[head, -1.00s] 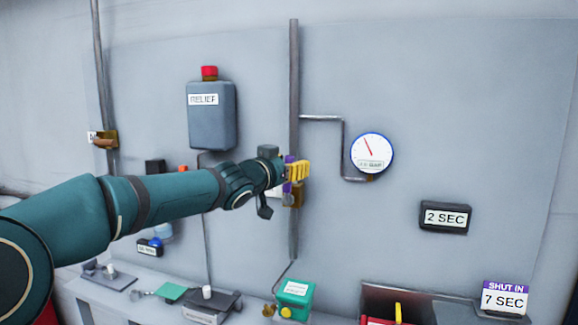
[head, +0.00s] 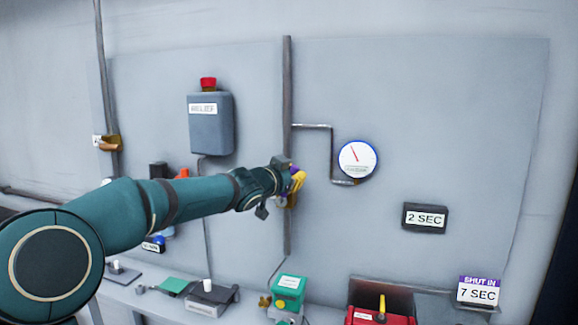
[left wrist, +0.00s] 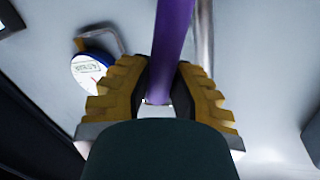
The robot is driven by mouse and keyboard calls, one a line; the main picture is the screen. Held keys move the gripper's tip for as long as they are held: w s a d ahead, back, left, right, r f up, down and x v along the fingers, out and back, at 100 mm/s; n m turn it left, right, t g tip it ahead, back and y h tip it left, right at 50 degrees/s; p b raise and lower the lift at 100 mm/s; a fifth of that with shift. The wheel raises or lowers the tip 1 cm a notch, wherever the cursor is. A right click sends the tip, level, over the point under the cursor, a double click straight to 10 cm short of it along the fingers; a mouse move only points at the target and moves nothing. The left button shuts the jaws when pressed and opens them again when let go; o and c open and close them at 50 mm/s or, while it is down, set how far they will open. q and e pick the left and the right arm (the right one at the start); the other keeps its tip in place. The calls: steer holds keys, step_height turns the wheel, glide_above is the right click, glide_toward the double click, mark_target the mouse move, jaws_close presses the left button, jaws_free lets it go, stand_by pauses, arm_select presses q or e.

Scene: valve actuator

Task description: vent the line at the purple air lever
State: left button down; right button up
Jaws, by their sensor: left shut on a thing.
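The purple air lever (left wrist: 173,45) runs between the yellow finger pads of my left gripper (left wrist: 158,92) in the left wrist view. The gripper is shut on it. In the head view my left gripper (head: 297,182) is at the vertical pipe (head: 287,90), and only a little purple shows beside its yellow fingers. Most of the lever and its brass valve body are hidden by the gripper there. The round gauge (head: 358,160) with a red needle is to the right of the pipe. My right gripper is not in view.
A grey RELIEF box (head: 211,125) with a red cap is on the panel, above my left arm. A 2 SEC display (head: 425,218) and a SHUT IN 7 SEC sign (head: 478,290) are at the right. A green box (head: 290,291) and a red box (head: 380,316) stand below.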

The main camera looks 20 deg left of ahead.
arm_select(q)
steer(key=d+f+m+g+y+b, duration=0.1)
steer(key=d+f+m+y+b, duration=0.2)
steer(key=f+m+b, duration=0.6)
steer(key=shift+d+m+y+b, duration=0.4)
steer(key=shift+d+m+b, duration=0.55)
steer(key=shift+d, duration=0.45)
steer(key=c, duration=0.8)
jaws_free()
steer(key=shift+c, duration=0.2)
steer(key=shift+s, duration=0.1)
